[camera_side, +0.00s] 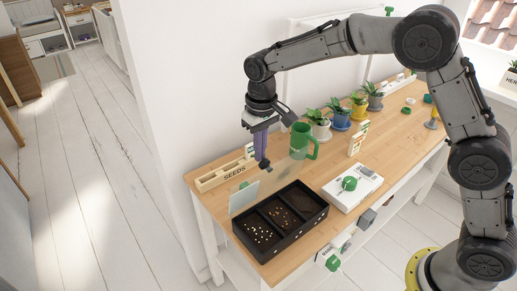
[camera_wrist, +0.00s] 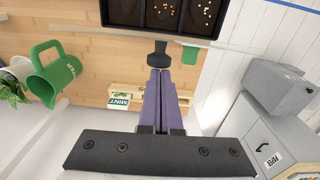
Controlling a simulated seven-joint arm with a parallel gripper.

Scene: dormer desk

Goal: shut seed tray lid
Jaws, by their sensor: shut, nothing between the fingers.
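The black seed tray (camera_side: 248,243) sits on the wooden desk, with seeds and soil in its three compartments. Its clear lid (camera_side: 272,182) stands raised along the tray's back edge, open, with a pale label at its left end. In the wrist view the tray (camera_wrist: 140,25) is at the top and the lid (camera_wrist: 110,34) shows as a thin pale strip. My gripper (camera_side: 263,163) is shut and empty, pointing down by the lid's upper edge. In the wrist view its dark fingertips (camera_wrist: 158,54) overlap the strip; I cannot tell whether they touch.
A green watering can (camera_side: 304,142) stands behind the lid, near several potted plants (camera_side: 335,116). A wooden seeds box (camera_side: 225,174) lies at the back left. A white device with a green knob (camera_side: 352,187) is right of the tray. The desk's front edge is close to the tray.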

